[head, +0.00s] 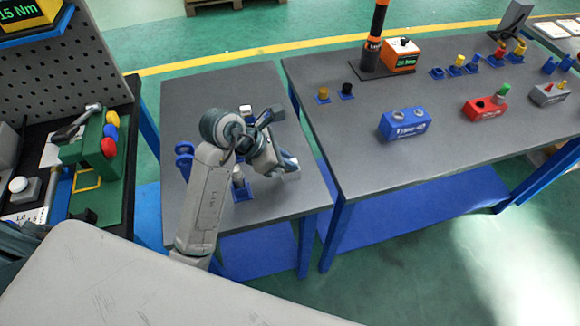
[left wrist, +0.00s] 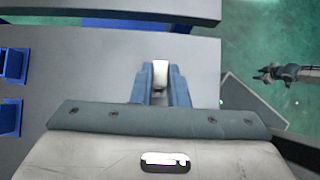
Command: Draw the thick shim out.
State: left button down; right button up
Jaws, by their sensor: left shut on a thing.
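My left gripper (head: 289,163) is low over the right part of the small grey table (head: 190,95) in the head view. In the left wrist view its blue fingers (left wrist: 160,86) are shut on a pale, flat piece (left wrist: 161,72), which seems to be the shim; its thickness is hard to judge. Whether the piece is clear of any stand cannot be told. My arm hides part of the table. What looks like my right gripper (left wrist: 268,73) is at the right edge of the left wrist view, over the floor, its jaws too small to read.
Blue stands (head: 184,150) are at the small table's left, and a grey-topped blue stand (head: 240,186) is beside my arm. A larger table (head: 340,150) on the right bears a blue block (head: 404,124) and a red block (head: 484,107). A green fixture (head: 95,160) is at the left.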

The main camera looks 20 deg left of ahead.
pick_arm(q)
jog(key=shift+r+p, duration=0.95)
jog(key=shift+r, duration=0.5)
jog(key=shift+r+p, duration=1.05)
jog(key=shift+r, duration=0.45)
